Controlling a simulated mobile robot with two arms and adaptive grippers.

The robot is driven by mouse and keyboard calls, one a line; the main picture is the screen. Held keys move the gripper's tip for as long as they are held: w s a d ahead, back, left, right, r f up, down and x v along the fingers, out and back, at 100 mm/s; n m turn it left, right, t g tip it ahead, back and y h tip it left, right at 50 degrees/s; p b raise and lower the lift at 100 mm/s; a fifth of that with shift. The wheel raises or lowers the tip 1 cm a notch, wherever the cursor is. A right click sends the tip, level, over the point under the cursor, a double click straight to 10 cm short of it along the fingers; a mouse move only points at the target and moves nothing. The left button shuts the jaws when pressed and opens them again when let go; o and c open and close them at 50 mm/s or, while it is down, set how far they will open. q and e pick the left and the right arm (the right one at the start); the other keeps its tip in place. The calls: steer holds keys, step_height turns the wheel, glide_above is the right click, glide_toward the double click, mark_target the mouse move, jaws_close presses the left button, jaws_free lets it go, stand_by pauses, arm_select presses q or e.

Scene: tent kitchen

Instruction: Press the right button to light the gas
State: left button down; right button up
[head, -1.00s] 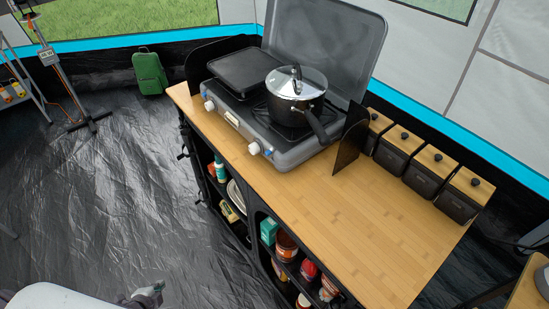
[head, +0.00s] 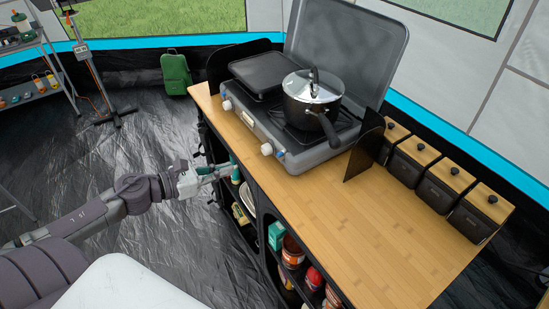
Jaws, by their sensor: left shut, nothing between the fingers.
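The grey camping stove (head: 300,157) stands on the wooden counter with its lid raised. Its right knob (head: 267,149) is white with a blue mark beside it, on the front panel. Its left knob (head: 227,105) is also white. A dark pot (head: 311,108) with a steel lid sits on the right burner, and a black griddle (head: 268,74) covers the left one. My left gripper (head: 234,168) is shut and empty. It shows in front of the counter's front side, left of and lower in the picture than the right knob, apart from it. My right gripper is not in view.
The wooden counter top (head: 360,230) is bare at the front right. Black canisters with wooden lids (head: 413,160) line its back right. Dark windscreen panels flank the stove. Open shelves below hold cans (head: 292,252). A green bag (head: 176,73) stands on the floor at the back left.

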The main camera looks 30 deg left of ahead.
arm_select(q)
steer(key=shift+w, duration=0.1)
steer(key=p, duration=0.4)
glide_toward(278, 155)
steer(key=x, duration=0.6)
steer(key=shift+w+d, duration=0.1)
steer(key=shift+w, duration=0.25)
steer(key=shift+w+d+f, duration=0.2)
steer(key=shift+w+f, duration=0.05)
